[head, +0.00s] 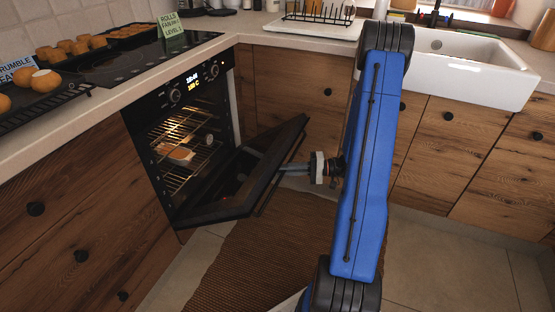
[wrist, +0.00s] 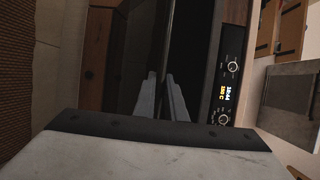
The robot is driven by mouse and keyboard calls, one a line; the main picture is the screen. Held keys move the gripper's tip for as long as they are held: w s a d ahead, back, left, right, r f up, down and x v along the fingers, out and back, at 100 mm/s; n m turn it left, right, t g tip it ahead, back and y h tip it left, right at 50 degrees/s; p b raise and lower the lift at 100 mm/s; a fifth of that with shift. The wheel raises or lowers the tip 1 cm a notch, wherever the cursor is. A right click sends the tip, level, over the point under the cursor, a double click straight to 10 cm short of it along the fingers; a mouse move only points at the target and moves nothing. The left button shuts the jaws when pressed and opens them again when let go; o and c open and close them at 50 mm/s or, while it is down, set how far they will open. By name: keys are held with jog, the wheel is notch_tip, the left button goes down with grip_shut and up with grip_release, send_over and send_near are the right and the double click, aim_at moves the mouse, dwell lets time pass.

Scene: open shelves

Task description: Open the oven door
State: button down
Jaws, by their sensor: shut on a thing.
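The black oven (head: 188,130) is built into the wooden cabinets, its lit inside showing wire racks and a light-coloured dish. The oven door (head: 236,183) is hinged at the bottom and stands partly open, tilted outward. My gripper (head: 282,168) is at the door's outer upper edge, shut on the handle, which is mostly hidden by the fingers and the door edge. In the wrist view, both grey fingers of my gripper (wrist: 160,80) reach to the dark door, and the oven's control panel (wrist: 228,75) with lit digits shows to the right.
A brown woven rug (head: 250,255) lies on the tiled floor in front of the oven. Wooden cabinets (head: 290,85) stand close to the right of the door. Trays of rolls (head: 75,50) sit on the worktop beside the hob. A white sink (head: 470,65) is at the right.

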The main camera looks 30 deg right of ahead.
notch_tip(320, 180, down, 7)
jog(key=s+d+y, duration=0.1)
jog(key=s+d, duration=0.1)
jog(key=s, duration=0.1)
jog(key=shift+f+n+t, duration=0.2)
jog(key=shift+n+t, duration=0.1)
jog(key=shift+d, duration=0.1)
jog(key=c, duration=1.8)
grip_release()
jog(key=shift+d, duration=0.1)
jog(key=v, duration=1.7)
jog(key=shift+s+f, duration=0.15)
